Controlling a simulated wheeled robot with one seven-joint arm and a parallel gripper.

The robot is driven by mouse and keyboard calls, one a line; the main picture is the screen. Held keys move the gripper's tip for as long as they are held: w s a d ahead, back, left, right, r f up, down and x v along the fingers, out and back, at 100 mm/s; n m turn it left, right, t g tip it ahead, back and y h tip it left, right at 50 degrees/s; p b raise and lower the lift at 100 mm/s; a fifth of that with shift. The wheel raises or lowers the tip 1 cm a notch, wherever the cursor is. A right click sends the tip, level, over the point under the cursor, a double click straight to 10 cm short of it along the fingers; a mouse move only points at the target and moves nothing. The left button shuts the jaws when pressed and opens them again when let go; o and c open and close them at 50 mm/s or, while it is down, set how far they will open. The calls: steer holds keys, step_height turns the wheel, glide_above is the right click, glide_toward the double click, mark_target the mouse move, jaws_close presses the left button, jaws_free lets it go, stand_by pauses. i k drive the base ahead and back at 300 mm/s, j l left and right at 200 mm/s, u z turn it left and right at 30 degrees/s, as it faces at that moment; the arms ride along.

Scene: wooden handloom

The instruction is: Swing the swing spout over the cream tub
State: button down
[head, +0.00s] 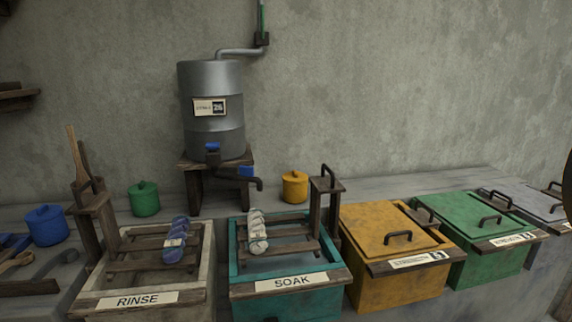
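The swing spout (236,177) is a dark pipe at the foot of the grey metal tank (212,128), with blue parts at the joint and along it. It points to the right, and its bent-down tip is above the back of the teal tub (237,281) labelled SOAK. The cream tub (208,249), labelled RINSE, stands to the left of the teal tub, with the spout tip away from it. My gripper is not in view.
A blue yarn skein (175,240) lies on the cream tub's wooden rack, and a pale skein (257,232) on the teal tub's rack. Wooden posts (92,215) rise at the cream tub's left. Lidded yellow (365,225) and green (470,225) bins stand right.

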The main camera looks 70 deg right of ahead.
mark_target(247, 173)
steer(key=z, duration=1.05)
